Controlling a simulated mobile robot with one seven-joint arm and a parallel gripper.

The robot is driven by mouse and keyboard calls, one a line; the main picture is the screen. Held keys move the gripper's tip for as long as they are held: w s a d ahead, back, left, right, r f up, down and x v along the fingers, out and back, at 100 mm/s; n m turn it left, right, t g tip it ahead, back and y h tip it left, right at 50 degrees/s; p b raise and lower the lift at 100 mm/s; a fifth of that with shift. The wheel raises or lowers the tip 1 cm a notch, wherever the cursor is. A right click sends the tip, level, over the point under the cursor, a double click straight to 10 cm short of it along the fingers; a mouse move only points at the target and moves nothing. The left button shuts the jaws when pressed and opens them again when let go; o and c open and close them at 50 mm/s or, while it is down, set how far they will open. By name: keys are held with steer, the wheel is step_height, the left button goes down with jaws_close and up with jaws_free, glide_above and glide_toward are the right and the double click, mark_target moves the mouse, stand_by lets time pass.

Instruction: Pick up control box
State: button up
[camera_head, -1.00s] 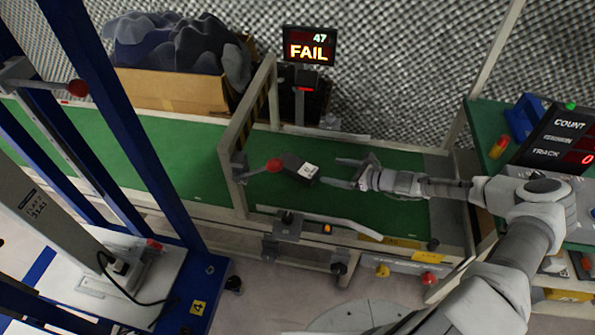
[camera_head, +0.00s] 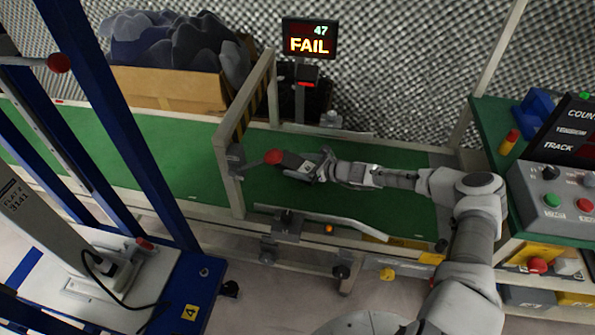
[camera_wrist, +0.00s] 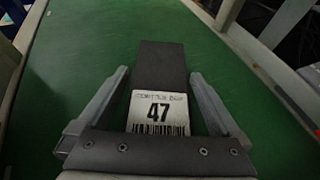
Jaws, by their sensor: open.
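The control box (camera_wrist: 161,68) is a dark block with a white label that reads "47" above a barcode. It lies on the green conveyor belt (camera_head: 400,205). My gripper (camera_wrist: 158,88) is open, with one finger on each side of the box in the wrist view. A gap shows between the box and each finger, so the fingers seem not to touch it. In the head view the box (camera_head: 292,160) is partly hidden by my gripper (camera_head: 311,167), which reaches it from the right.
A red-knobbed lever (camera_head: 273,157) on the beige gate frame (camera_head: 230,150) is close to the box's left end. A display (camera_head: 309,39) reading "FAIL" and 47 stands behind the belt. A control panel (camera_head: 560,198) is at right. The belt's right part is clear.

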steer(key=shift+w+a+f, duration=0.1)
steer(key=shift+w+a, duration=0.1)
steer(key=shift+a, duration=0.05)
steer(key=c, duration=1.5)
jaws_close()
